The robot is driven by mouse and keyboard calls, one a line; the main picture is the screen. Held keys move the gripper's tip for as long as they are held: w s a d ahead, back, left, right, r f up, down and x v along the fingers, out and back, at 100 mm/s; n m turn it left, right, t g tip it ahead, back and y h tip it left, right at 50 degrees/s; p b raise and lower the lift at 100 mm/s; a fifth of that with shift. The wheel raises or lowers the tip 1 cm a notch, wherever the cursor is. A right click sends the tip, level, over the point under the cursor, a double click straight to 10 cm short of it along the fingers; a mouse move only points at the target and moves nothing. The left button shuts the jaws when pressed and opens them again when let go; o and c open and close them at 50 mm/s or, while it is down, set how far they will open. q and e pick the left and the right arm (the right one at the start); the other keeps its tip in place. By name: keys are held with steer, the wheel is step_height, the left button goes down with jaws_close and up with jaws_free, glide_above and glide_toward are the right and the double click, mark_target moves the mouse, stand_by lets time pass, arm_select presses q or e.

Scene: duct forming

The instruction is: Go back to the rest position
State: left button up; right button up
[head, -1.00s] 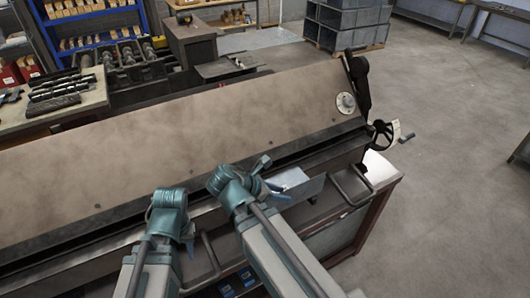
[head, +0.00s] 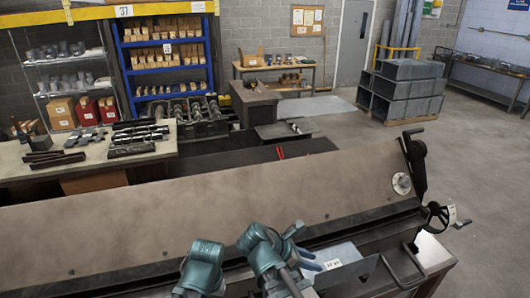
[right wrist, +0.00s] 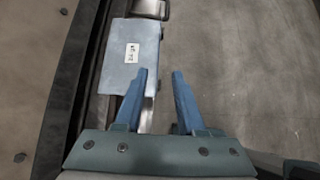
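My right gripper (right wrist: 160,74) is open in the right wrist view, with floor showing between its blue fingers. A flat silver sheet-metal piece with a white label (right wrist: 118,72) lies ahead of it and to the left, along the machine's front. The left finger overlaps the sheet's near edge in the picture; I cannot tell whether they touch. In the head view the sheet (head: 347,254) shows just right of my right gripper (head: 303,248). My left gripper shows at the bottom as a teal wrist (head: 202,268); its fingers are mostly hidden.
The long bending machine (head: 230,205) spans the front, with a handwheel (head: 438,214) at its right end. Behind stand a workbench with tools (head: 85,160), a blue shelf (head: 166,55) and stacked grey ducts (head: 402,92). The floor at right is open.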

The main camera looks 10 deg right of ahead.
steer(key=s+a+f+m+y+b, duration=0.1)
steer(key=a+f+m+y+b, duration=0.1)
steer(key=a+f+m+b, duration=0.3)
steer(key=s+a+f+m+y+b, duration=0.2)
steer(key=a+f+m+b, duration=0.3)
steer(key=f, duration=0.7)
steer(key=s+a+f+m+g+y+b, duration=0.1)
steer(key=a+f+m+y+b, duration=0.3)
steer(key=a+f+b, duration=0.3)
steer(key=shift+s+a+f+m+b, duration=0.15)
steer(key=shift+f+m+b, duration=0.1)
steer(key=shift+f+b, duration=0.3)
steer(key=shift+s+d+f+m+b, duration=0.1)
steer(key=shift+f+m+b, duration=0.15)
steer(key=shift+f+b, duration=0.25)
steer(key=shift+a, duration=0.2)
